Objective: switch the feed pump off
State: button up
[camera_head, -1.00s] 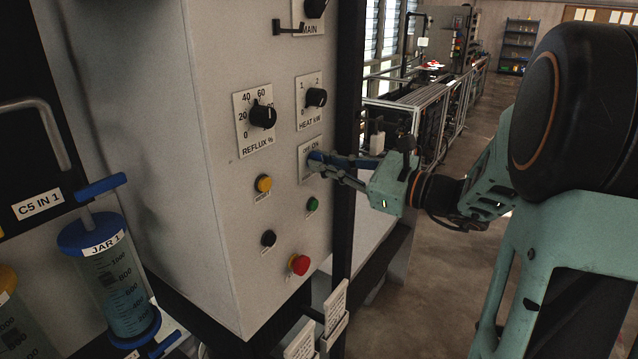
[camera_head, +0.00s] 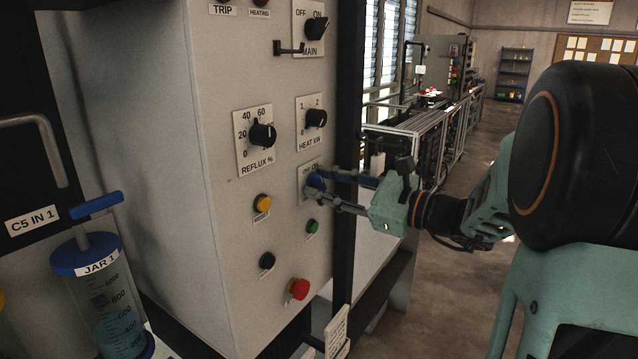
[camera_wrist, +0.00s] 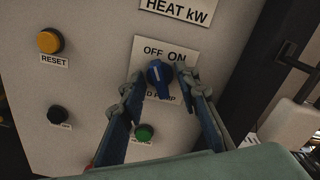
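The feed pump switch (camera_wrist: 160,76) is a blue rotary knob on a white plate marked OFF and ON, with the lower label partly covered. It also shows in the head view (camera_head: 315,181), low on the grey panel's right side, partly hidden by my fingers. My gripper (camera_wrist: 161,90) is open, with one fingertip on each side of the knob. A gap seems to show on both sides; contact is not clear. A light mark on the knob seems to lie towards its upper left, but its exact setting is hard to tell.
The HEAT kW knob (camera_head: 316,118) is just above. A yellow RESET button (camera_head: 263,203), a green button (camera_head: 312,227), a black button (camera_head: 267,261) and a red button (camera_head: 298,289) are nearby. A dark upright post (camera_head: 350,130) stands along the panel's right edge.

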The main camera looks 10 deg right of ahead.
jog(key=v, duration=0.7)
dwell(0.4)
jog(key=v, duration=1.2)
jog(key=shift+r, duration=0.1)
